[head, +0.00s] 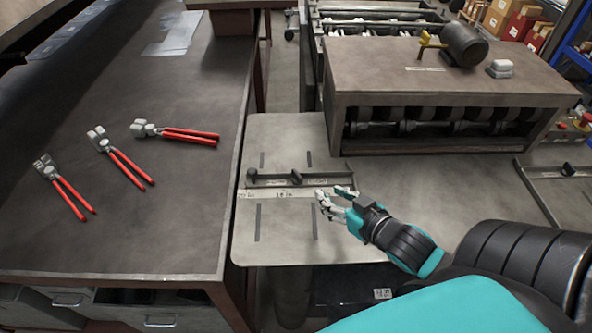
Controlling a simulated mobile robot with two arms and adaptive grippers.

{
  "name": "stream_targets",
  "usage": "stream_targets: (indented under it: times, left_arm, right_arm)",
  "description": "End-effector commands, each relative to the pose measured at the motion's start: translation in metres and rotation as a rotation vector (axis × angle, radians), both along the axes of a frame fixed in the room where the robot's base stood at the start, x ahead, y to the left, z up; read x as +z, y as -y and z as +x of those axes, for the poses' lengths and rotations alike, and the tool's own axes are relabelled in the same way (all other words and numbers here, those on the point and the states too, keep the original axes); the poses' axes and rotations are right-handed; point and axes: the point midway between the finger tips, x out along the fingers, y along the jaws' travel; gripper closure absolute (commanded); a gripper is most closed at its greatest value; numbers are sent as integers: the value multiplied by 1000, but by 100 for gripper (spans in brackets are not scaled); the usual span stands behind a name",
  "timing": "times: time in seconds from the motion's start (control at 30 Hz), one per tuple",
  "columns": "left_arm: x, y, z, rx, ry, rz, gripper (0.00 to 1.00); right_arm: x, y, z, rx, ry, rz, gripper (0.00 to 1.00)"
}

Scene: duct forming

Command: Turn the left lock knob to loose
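The left lock knob (252,174) is a small dark knob at the left end of a dark fence bar (290,180). The bar lies across a grey metal plate with slots, just behind a pale ruler strip (270,194). Whether the knob is tight or loose cannot be seen. My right gripper (334,197) is over the right end of the bar and ruler, well to the right of the left knob. Its fingers look spread, with nothing between them. It hides part of the bar's right end. My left gripper is out of view.
A dark workbench (190,230) on the left holds several red-handled pliers (120,165). A forming machine (440,75) with a motor (465,45) stands behind the plate. Another dark knob (568,168) sits on a second fence at far right. The plate's front left is clear.

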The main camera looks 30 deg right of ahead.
Motion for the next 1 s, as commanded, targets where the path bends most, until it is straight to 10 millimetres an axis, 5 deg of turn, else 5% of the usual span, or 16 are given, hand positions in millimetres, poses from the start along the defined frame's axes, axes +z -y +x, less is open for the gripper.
stream_targets:
  times: [0.3,0.6,1.0]
  left_arm:
    - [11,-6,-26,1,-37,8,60]
    - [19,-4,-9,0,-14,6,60]
    - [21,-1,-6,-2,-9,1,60]
  right_arm:
    - [-23,1,66,-1,2,-2,66]
    - [-47,0,120,-1,0,-1,66]
    - [-59,0,141,0,-2,-2,66]
